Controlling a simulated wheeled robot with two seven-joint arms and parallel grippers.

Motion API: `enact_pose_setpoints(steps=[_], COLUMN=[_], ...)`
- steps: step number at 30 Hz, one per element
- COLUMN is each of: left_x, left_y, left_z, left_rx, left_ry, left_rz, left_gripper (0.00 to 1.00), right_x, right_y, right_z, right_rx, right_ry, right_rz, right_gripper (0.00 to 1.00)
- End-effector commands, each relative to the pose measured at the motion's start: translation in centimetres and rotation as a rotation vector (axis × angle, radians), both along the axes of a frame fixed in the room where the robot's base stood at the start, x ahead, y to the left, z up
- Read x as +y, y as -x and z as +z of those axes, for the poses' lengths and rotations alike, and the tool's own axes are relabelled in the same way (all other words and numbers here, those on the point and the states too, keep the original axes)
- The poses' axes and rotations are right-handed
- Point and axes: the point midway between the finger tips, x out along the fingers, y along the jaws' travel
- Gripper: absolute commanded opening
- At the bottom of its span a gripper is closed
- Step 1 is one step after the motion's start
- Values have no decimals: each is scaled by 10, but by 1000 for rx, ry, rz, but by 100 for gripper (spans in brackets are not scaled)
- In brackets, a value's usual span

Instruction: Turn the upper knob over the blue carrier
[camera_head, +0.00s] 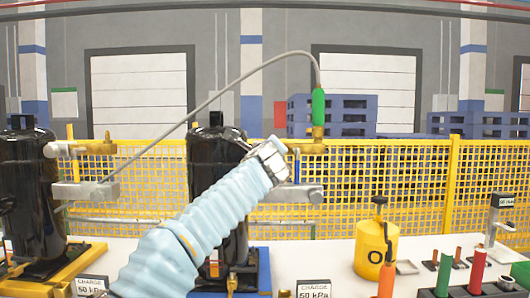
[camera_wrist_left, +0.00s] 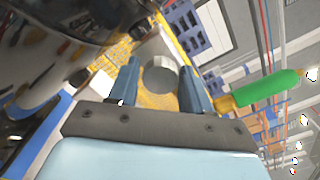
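The black compressor (camera_head: 213,150) stands on the blue carrier (camera_head: 264,270), partly behind my left arm. My left gripper (camera_head: 277,158) is up beside the upper brass fitting (camera_head: 314,147), where it hides the upper knob in the head view. In the left wrist view, a round grey knob (camera_wrist_left: 160,76) shows between the two fingers of the left gripper (camera_wrist_left: 160,82). The fingers stand apart on either side of it, with what looks like small gaps; contact cannot be told. A lower grey valve block (camera_head: 292,195) with a round knob sits below. My right gripper is not in view.
A green-handled connector (camera_head: 318,106) with a grey hose rises from the brass fitting, close right of the gripper; it also shows in the left wrist view (camera_wrist_left: 268,89). Another black compressor (camera_head: 30,190) stands left on a yellow carrier. A yellow canister (camera_head: 372,248) stands to the right.

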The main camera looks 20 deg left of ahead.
Motion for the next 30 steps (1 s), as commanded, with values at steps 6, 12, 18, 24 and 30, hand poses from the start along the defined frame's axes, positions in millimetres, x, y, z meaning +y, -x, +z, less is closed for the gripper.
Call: enact_pose_setpoints(steps=[6, 12, 18, 24, 30], left_x=[0, 0, 0, 0, 0], left_y=[0, 0, 0, 0, 0], left_z=[0, 0, -1, -2, -2], left_rx=[0, -1, -17, -52, -102], left_ry=[0, 7, 61, 183, 358], left_rz=[0, 1, 1, 1, 1], left_gripper=[14, 9, 9, 9, 9], right_x=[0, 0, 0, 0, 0], right_y=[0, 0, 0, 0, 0], right_z=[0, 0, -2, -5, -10], right_rx=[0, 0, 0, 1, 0], right_ry=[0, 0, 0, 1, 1], right_rz=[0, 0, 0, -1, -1], right_gripper=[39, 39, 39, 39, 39])
